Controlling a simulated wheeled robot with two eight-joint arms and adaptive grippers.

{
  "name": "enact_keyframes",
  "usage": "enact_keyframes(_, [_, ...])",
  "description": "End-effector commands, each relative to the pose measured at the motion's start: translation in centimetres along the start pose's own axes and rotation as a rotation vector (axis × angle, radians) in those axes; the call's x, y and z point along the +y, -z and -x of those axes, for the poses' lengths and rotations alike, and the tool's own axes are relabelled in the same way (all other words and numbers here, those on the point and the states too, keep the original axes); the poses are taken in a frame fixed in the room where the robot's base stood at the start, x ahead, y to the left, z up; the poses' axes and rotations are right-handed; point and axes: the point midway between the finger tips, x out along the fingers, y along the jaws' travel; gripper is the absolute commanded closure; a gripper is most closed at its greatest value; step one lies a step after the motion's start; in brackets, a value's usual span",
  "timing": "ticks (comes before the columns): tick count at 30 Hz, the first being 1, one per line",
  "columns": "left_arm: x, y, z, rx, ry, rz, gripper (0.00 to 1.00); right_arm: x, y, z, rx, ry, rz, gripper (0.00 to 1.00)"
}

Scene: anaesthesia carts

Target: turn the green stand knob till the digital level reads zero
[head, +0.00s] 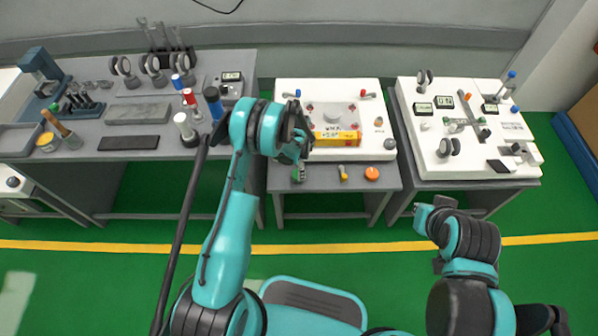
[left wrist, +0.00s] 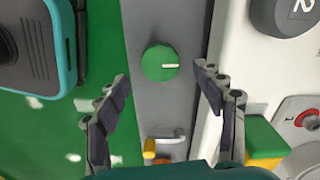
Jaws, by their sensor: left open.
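The green knob (left wrist: 160,63), round with a white mark pointing right, sits on a grey strip in the left wrist view. My left gripper (left wrist: 162,82) is open, its two fingers apart on either side of the knob, with gaps visible. In the head view my left gripper (head: 301,150) is over the front left of the middle cart and hides part of that edge. A yellow bar with a green end (head: 337,139) lies on this cart; I cannot read any level display there. My right gripper (head: 425,215) is low in front of the right cart, its fingers unclear.
An orange knob (head: 371,174) and a yellow lever (head: 343,173) are on the middle cart's front edge. The right cart (head: 520,165) carries small displays. The left bench (head: 75,155) holds tools and cylinders. Green floor is open in front.

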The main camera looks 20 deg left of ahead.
Motion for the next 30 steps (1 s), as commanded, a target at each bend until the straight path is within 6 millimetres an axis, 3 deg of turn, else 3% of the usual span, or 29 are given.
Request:
enact_keyframes(3, [0.0, 0.0, -2.3, 0.0, 0.0, 0.001, 0.32, 0.0, -0.6, -0.9, 0.0, 0.0, 0.0, 1.0])
enact_keyframes(7, [0.0, 0.0, -3.6, 0.0, 0.001, 0.001, 0.32, 0.0, -0.9, -1.3, 0.0, 0.0, 0.0, 1.0])
enact_keyframes(18, [0.0, 0.0, -4.1, 0.0, 0.001, 0.002, 0.32, 0.0, -1.0, -1.4, 0.0, 0.0, 0.0, 1.0])
enact_keyframes(24, [0.0, 0.0, -4.1, 0.0, 0.001, 0.002, 0.82, 0.0, -1.0, -1.4, 0.0, 0.0, 0.0, 1.0])
enact_keyframes(30, [0.0, 0.0, -4.1, 0.0, 0.001, 0.005, 0.82, 0.0, -1.0, -1.4, 0.0, 0.0, 0.0, 1.0])
